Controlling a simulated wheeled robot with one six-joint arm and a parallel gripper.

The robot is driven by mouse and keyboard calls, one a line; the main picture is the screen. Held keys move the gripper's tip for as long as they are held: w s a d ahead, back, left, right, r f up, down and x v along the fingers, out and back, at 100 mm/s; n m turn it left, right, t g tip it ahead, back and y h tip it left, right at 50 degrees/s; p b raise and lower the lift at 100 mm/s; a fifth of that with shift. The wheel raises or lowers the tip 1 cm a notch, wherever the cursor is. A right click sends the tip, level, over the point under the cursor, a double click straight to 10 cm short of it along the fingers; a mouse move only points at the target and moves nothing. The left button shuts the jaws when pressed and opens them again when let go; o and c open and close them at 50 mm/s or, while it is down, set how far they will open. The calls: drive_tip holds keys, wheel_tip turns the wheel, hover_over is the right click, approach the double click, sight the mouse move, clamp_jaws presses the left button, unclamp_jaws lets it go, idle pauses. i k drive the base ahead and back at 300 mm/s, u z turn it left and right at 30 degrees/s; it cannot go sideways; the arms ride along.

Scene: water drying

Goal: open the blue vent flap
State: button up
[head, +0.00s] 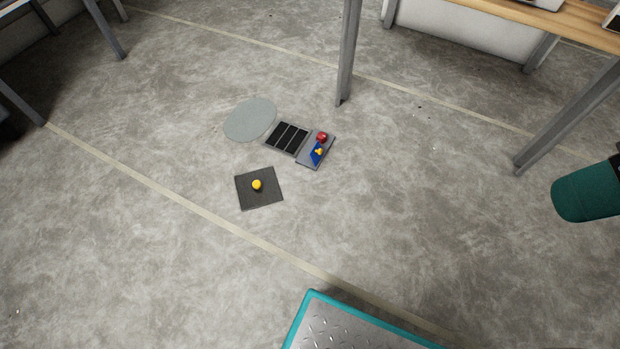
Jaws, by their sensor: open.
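The blue vent flap (315,158) is a small blue patch on a grey panel (303,159) that lies on the floor near the middle of the head view. A small yellow knob (319,152) shows on or at the flap. A red part (322,137) sits on the panel just behind it. At this size I cannot tell whether the flap is shut or raised. My gripper is not in view.
A black slatted grate (287,138) lies left of the panel, beside a pale round disc (250,119). A dark square mat (244,199) with a yellow knob (257,185) lies nearer. A table leg (348,55) stands behind. The floor around them is clear.

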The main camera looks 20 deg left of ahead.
sight(315, 154)
drive_tip(key=z, duration=0.05)
drive_tip(key=k, duration=0.4)
drive_tip(key=u, duration=0.75)
drive_tip(key=i, duration=0.9)
drive_tip(key=z, duration=0.65)
drive_tip(key=i, duration=0.55)
